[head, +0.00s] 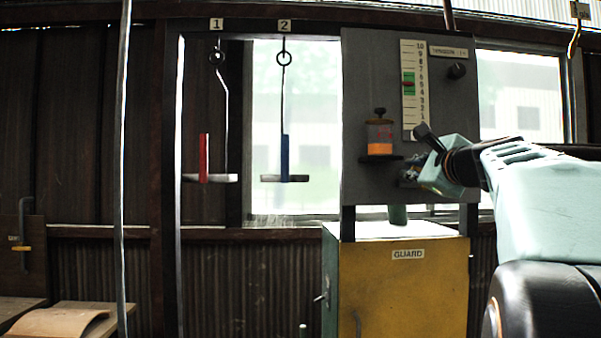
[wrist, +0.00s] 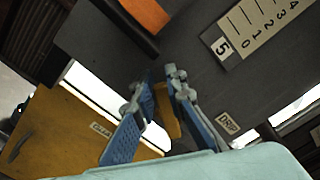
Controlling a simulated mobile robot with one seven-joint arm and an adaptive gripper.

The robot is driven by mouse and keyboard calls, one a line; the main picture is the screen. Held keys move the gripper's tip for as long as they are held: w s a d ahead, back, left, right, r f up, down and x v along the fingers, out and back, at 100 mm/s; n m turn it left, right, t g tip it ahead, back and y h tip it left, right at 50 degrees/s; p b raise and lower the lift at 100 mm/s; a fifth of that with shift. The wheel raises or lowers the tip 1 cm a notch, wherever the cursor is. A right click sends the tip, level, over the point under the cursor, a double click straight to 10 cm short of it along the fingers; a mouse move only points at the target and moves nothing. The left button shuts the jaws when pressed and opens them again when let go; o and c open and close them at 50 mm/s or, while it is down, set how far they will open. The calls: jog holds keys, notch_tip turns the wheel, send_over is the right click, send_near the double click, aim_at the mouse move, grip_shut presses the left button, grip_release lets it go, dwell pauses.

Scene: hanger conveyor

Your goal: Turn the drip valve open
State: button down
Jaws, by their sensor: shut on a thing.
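My gripper (head: 412,172) is at the lower right of the dark panel (head: 362,80) in the head view. In the wrist view, its blue-padded fingers (wrist: 160,86) are closed around a small brass-yellow piece (wrist: 170,120), apparently the drip valve's handle. A label reading DRIP (wrist: 228,123) is just right of the fingers. The valve body is mostly hidden by the fingers in the wrist view and by my gripper in the head view. I cannot tell the valve's turn angle.
An orange-filled cup (head: 379,137) sits on the panel left of my gripper. A scale (head: 409,115) with a green band is above. A yellow GUARD cabinet (head: 405,290) stands below. Hangers with a red piece (head: 204,157) and a blue piece (head: 285,155) hang left.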

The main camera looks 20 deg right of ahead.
jog(key=c, duration=1.9)
grip_release()
jog(key=shift+c, duration=0.2)
jog(key=shift+r, duration=0.1)
